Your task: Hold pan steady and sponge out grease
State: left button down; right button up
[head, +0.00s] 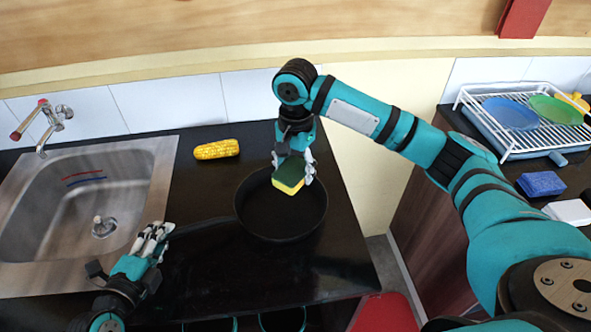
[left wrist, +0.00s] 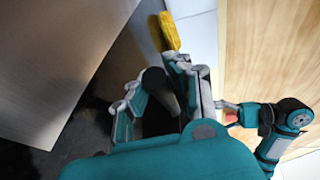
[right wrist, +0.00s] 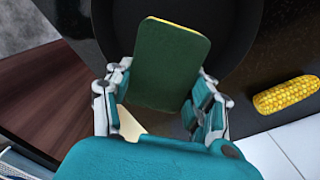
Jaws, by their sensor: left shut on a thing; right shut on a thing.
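The black frying pan (head: 265,222) stands on the dark counter, its handle (head: 205,224) pointing left. My left gripper (head: 155,238) is shut on the end of the handle; the handle also shows between the fingers in the left wrist view (left wrist: 157,85). The sponge (head: 289,175), yellow with a green scouring side, is held by my right gripper (head: 293,172) over the pan's far right part. In the right wrist view the sponge's green face (right wrist: 172,65) sits between the fingers. I cannot tell whether the sponge touches the pan. No grease is visible in the pan.
A corn cob (head: 217,149) lies on the counter behind the pan. A metal sink (head: 85,205) with a tap is at left. Across a gap at right, a dish rack (head: 520,120) holds plates, with a blue sponge (head: 541,184) nearby. A red object (head: 385,313) is below the counter edge.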

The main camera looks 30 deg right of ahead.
pick_arm(q)
jog(key=shift+f, duration=0.15)
jog(key=c, duration=1.2)
grip_release()
jog(key=v, duration=1.2)
